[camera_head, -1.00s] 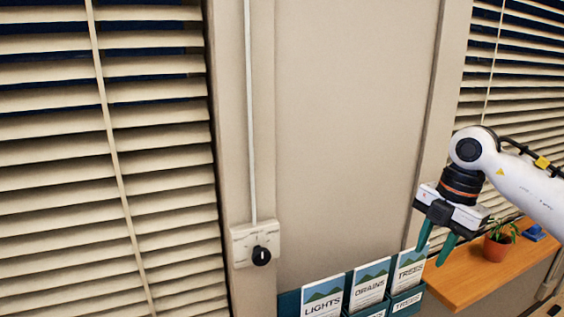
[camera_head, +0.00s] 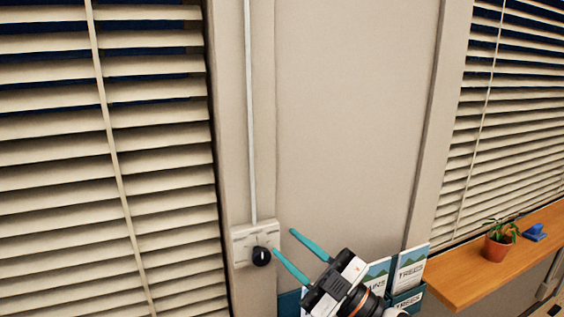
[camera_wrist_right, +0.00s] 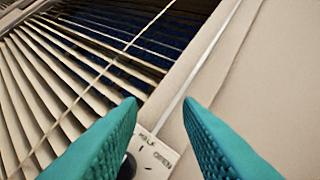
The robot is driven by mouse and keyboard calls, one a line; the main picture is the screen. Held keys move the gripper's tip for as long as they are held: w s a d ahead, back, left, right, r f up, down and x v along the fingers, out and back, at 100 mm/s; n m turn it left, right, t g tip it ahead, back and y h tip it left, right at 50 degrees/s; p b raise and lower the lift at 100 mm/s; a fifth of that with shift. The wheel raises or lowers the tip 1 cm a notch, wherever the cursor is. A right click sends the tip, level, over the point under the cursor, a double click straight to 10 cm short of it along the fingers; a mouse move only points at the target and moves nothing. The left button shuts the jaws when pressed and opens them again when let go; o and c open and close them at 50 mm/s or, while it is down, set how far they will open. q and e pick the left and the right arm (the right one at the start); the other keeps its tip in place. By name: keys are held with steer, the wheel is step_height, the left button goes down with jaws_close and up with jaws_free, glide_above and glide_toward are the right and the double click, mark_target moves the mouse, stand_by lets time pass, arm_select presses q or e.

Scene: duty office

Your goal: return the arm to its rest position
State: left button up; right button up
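My right gripper (camera_head: 284,242) comes in from the lower right with its two teal fingers spread apart and nothing held. Its fingertips are close to the right side of the wall control plate (camera_head: 241,246) with a black knob (camera_head: 261,257). One fingertip appears very near the knob; I cannot tell whether it touches. In the right wrist view the open fingers (camera_wrist_right: 159,103) frame the plate (camera_wrist_right: 156,158), where HALF and OPEN can be read. The knob is partly hidden there behind the left finger. My left gripper is not in view.
Window blinds (camera_head: 160,150) hang left of the plate. A leaflet rack with a TREES leaflet (camera_head: 410,270) is partly covered by my right gripper. A wooden shelf (camera_head: 470,280) at right holds a potted plant (camera_head: 497,245) and a blue object (camera_head: 535,232). The middle wall is bare.

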steer(key=s+d+f+m+t+h, duration=0.1)
steer(key=d+f+m+h, duration=0.6)
steer(key=f+m+h, duration=0.25)
steer(key=s+d+f+m+t+h, duration=0.1)
steer(key=s+d+f+m+h, duration=0.1)
steer(key=d+f+m+h, duration=0.75)
steer(key=s+d+f+n+g, duration=0.1)
steer(key=s+f+g, duration=0.6)
steer(key=s, duration=0.4)
steer(key=s+d+f+n+g, duration=0.1)
steer(key=s+f+g, duration=0.3)
steer(key=s+f, duration=0.6)
step_height(320, 180, down, 26)
steer(key=s+g+b, duration=0.1)
steer(key=b, duration=0.2)
steer(key=s+d+f+g+b, duration=0.1)
steer(key=s+f, duration=0.7)
steer(key=f, duration=0.2)
steer(key=s+d+f+b, duration=0.1)
steer(key=s+f+b, duration=0.1)
steer(key=s+f, duration=0.7)
step_height(320, 180, down, 2)
steer(key=shift+s+d+f+g+h, duration=0.2)
steer(key=shift+d+f+g+h, duration=0.1)
steer(key=shift+d+g, duration=0.1)
